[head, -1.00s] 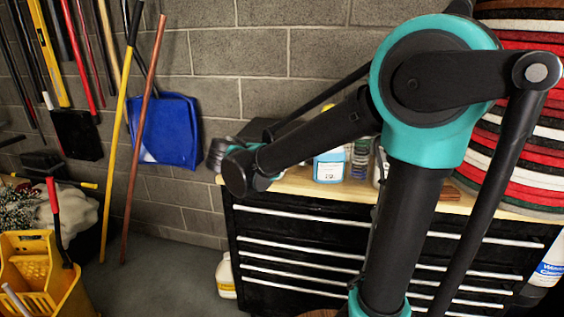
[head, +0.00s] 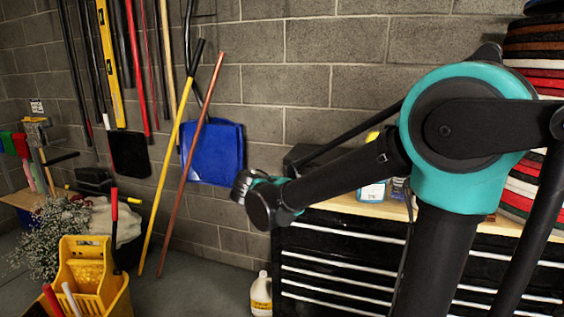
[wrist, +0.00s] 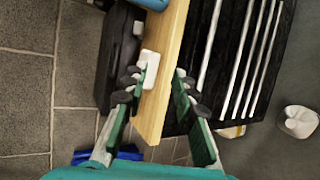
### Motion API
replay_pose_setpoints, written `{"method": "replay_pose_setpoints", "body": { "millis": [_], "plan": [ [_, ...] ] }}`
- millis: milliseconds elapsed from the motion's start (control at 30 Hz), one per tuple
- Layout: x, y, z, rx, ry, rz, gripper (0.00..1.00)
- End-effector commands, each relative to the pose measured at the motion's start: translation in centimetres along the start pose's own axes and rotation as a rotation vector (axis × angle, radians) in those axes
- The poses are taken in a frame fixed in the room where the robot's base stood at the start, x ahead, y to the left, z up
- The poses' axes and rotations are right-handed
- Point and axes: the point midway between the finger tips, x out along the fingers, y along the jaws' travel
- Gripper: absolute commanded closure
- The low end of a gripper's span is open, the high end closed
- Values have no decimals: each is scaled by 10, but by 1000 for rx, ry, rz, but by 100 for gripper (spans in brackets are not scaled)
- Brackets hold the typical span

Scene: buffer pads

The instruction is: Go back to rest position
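My gripper (wrist: 161,86) is in the wrist view with its two green-and-grey fingers apart and nothing between them. In the head view my arm is folded, and its wrist end hangs left of the workbench; the fingers are mostly hidden there. A stack of round red, white, black and brown buffer pads (head: 522,192) stands on the bench's right end, partly behind my arm. A small white object (wrist: 150,70) shows beyond the fingertips at the wooden worktop (wrist: 160,112); I cannot tell what it is.
A black drawer cabinet (head: 335,262) stands under the worktop. A white jug (head: 261,295) is on the floor beside it. A yellow mop bucket (head: 88,280), a blue dustpan (head: 214,153) and leaning poles are at the left. The floor between bucket and jug is clear.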

Motion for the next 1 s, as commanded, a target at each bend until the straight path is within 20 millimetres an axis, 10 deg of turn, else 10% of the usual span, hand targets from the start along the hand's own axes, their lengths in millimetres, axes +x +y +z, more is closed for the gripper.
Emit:
{"method": "replay_pose_setpoints", "body": {
  "millis": [567,1000],
  "plan": [
    [44,-61,62,161,-25,-234,72],
    [59,-200,162,670,-66,-695,72]
  ]
}}
